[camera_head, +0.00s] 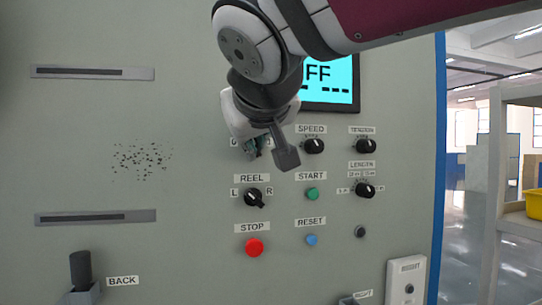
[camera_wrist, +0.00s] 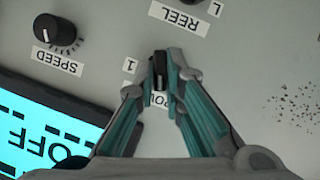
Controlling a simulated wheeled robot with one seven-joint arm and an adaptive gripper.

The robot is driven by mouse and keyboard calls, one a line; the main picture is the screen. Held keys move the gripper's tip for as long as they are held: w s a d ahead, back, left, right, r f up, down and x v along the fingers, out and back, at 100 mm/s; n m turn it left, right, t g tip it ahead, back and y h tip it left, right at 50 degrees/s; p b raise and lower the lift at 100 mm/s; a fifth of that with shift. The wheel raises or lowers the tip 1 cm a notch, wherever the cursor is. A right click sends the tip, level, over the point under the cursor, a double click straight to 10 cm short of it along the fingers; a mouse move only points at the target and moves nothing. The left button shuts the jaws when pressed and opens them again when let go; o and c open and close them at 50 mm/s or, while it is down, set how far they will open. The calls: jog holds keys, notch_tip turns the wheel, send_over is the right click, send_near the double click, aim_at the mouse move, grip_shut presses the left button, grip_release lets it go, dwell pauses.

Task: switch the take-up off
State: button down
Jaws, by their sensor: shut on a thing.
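The control panel (camera_head: 195,135) fills most of the head view. My gripper (camera_head: 256,146) is at the panel above the REEL selector, left of the SPEED knob, and hides most of what is there. In the wrist view my gripper (camera_wrist: 160,85) has its fingertips closed on a small black knob (camera_wrist: 159,68), the power switch, with a "1" label beside it and a partly covered label starting "PO" below it. The display (camera_wrist: 40,140) reads "OFF", upside down in the wrist view; in the head view the display (camera_head: 343,82) is partly hidden by my arm.
Close by are the SPEED knob (camera_head: 314,146), REEL selector (camera_head: 253,197), green START button (camera_head: 312,194), red STOP button (camera_head: 254,247) and blue RESET button (camera_head: 311,240). A BACK lever (camera_head: 81,270) sticks out at lower left. A shelf with a yellow bin (camera_head: 534,204) stands at right.

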jog(key=n+h+b, duration=0.1)
jog(key=n+t+h+b, duration=0.1)
jog(key=n+b, duration=0.1)
jog(key=shift+a+f, duration=0.15)
jog(key=shift+f, duration=0.1)
jog(key=shift+n, duration=0.3)
dwell(0.3)
jog(key=c, duration=1.7)
grip_release()
jog(key=shift+r, duration=0.1)
jog(key=shift+s, duration=0.1)
jog(key=v, duration=1.2)
jog(key=shift+a+f, duration=0.1)
jog(key=shift+f, duration=0.1)
